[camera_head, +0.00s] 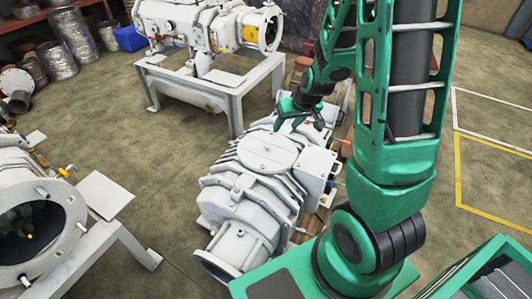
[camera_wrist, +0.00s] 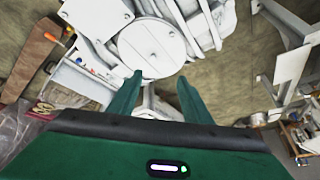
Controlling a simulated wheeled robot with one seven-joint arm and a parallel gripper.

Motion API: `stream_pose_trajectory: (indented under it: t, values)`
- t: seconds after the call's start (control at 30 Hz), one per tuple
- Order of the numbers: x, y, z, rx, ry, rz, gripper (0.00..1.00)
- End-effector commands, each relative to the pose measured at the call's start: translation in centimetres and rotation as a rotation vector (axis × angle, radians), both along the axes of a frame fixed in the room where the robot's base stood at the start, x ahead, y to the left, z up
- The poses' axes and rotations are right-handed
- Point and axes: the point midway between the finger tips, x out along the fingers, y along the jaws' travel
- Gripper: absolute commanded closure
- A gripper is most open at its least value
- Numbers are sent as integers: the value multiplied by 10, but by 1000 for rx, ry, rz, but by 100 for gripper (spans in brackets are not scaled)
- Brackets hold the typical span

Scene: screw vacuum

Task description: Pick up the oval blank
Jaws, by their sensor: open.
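A flat white oval plate, which looks like the oval blank (camera_head: 268,150), lies on top of the white vacuum pump (camera_head: 243,205) in the middle of the head view. In the wrist view the oval blank (camera_wrist: 152,47) lies beyond the fingertips, with a small dark mark near its middle. My gripper (camera_head: 300,124) is open and empty, above the far end of the pump, just behind the plate in the head view. In the wrist view both green fingers of my gripper (camera_wrist: 161,78) are spread apart. The gap between them and the plate is hard to judge.
A second white machine on a frame (camera_head: 205,80) stands behind. Another with a round opening (camera_head: 40,225) stands at left. A blue bin (camera_head: 130,38) and metal cylinders (camera_head: 58,60) are at back left. Bare floor (camera_head: 120,130) lies between the machines.

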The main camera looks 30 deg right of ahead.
Motion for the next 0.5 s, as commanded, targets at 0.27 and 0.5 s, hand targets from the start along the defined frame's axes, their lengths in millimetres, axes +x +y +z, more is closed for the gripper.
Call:
stream_pose_trajectory:
  t: [0.27,0.5]
  values:
    - [63,20,-66,-5,-169,42,55]
    - [96,31,-119,-23,-316,38,55]
